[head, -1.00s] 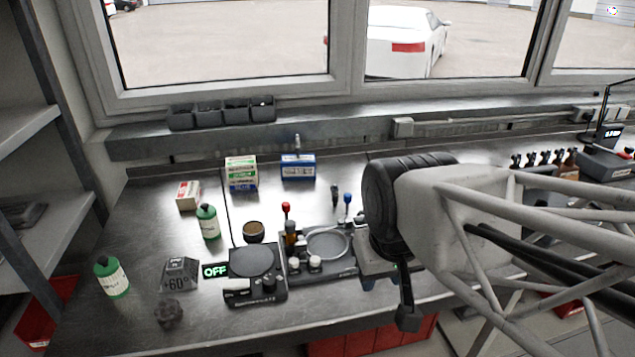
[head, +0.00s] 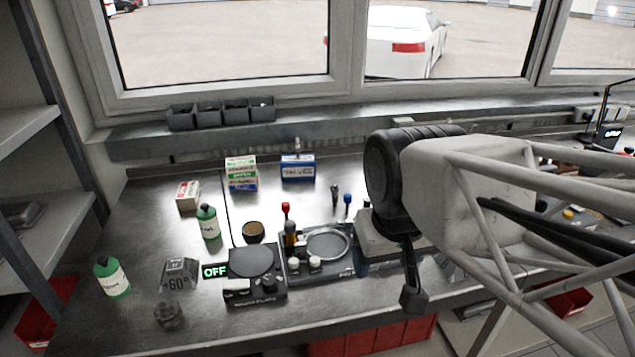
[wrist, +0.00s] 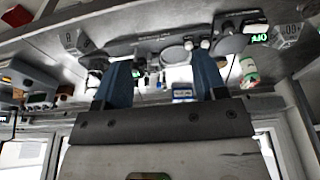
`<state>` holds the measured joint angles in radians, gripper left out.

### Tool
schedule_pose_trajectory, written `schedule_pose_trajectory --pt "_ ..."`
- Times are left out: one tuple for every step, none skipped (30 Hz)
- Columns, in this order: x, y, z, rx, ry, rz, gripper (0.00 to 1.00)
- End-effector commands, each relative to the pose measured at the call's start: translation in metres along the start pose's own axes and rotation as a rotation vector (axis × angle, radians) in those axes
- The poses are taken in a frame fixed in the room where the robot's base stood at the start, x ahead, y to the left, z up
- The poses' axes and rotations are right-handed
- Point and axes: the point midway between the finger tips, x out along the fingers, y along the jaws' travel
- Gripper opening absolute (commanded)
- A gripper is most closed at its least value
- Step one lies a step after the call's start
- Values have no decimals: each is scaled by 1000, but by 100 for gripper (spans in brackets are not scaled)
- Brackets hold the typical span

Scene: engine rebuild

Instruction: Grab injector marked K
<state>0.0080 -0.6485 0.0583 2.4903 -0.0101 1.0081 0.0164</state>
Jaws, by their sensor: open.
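My gripper (wrist: 160,78) shows in the wrist view as two blue fingers, spread apart with nothing between them. In the head view my arm covers the right-centre of the bench and the fingers are hard to make out. Small upright parts stand near the black tray, one with a red top (head: 286,208) and one with a blue top (head: 347,199). A dark upright part (head: 334,191) stands beside the blue one. No letter K can be read on any part, so I cannot tell which is the injector marked K.
A black scale-like device (head: 255,288) and a tray with a round dish (head: 328,244) sit left of my arm. Green bottles (head: 208,223), a blue box (head: 298,167) and a stacked box (head: 241,173) stand on the bench. Bare bench lies at the back centre.

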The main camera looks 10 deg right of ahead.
Motion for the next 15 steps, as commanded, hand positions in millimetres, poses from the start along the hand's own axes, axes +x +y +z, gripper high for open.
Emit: schedule_pose_trajectory --pt "-9 0 -3 0 2 0 65" --pt "-15 0 -4 0 2 0 65" --pt "-18 1 -6 -9 -2 6 65" --pt "-16 2 -9 -25 -5 16 65" --pt "-15 4 -11 -41 -6 26 65" --pt "-14 6 -15 -64 -7 40 65" --pt "-14 7 -18 -82 -9 51 65" --pt "-14 8 -21 -100 -11 62 65" --pt "-13 11 -26 -130 -13 80 65" --pt "-13 12 -30 -150 -15 92 65" --pt "-12 14 -35 -177 -18 108 65" --pt "-11 17 -41 -212 -23 129 65" --pt "-10 19 -46 -242 -27 145 65" --pt "-10 22 -52 -275 -32 165 65" --pt "-9 25 -61 -323 -38 192 65"
